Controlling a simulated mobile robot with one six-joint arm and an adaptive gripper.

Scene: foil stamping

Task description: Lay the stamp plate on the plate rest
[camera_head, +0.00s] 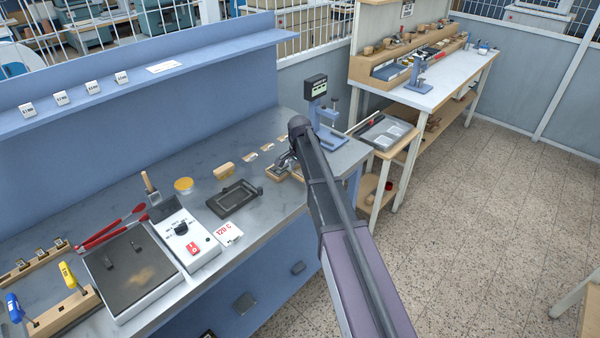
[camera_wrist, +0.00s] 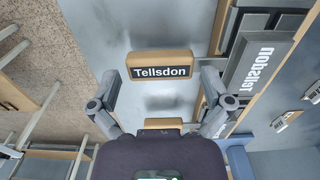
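My gripper (camera_wrist: 162,92) is open and empty above the workbench; in the head view its end (camera_head: 289,160) is small and partly hidden by my arm. A grey plate with mirrored "Tellsdon" lettering (camera_wrist: 262,66), seemingly the stamp plate, lies in or against a wooden holder (camera_wrist: 221,32), right of my fingers in the wrist view. A wooden block with a black "Tellsdon" label (camera_wrist: 160,55) is ahead, between the lines of the fingers. Another wooden block (camera_wrist: 163,122) shows partly, close to my palm. I cannot tell for certain which piece is the plate rest.
A black tray (camera_head: 234,199) and a small wooden block (camera_head: 223,171) stand on the bench to the left. A blue stamping press (camera_head: 325,135) stands at the bench's right end. A hot plate (camera_head: 132,271) and its controller (camera_head: 184,239) are further left. Floor lies beyond the front edge.

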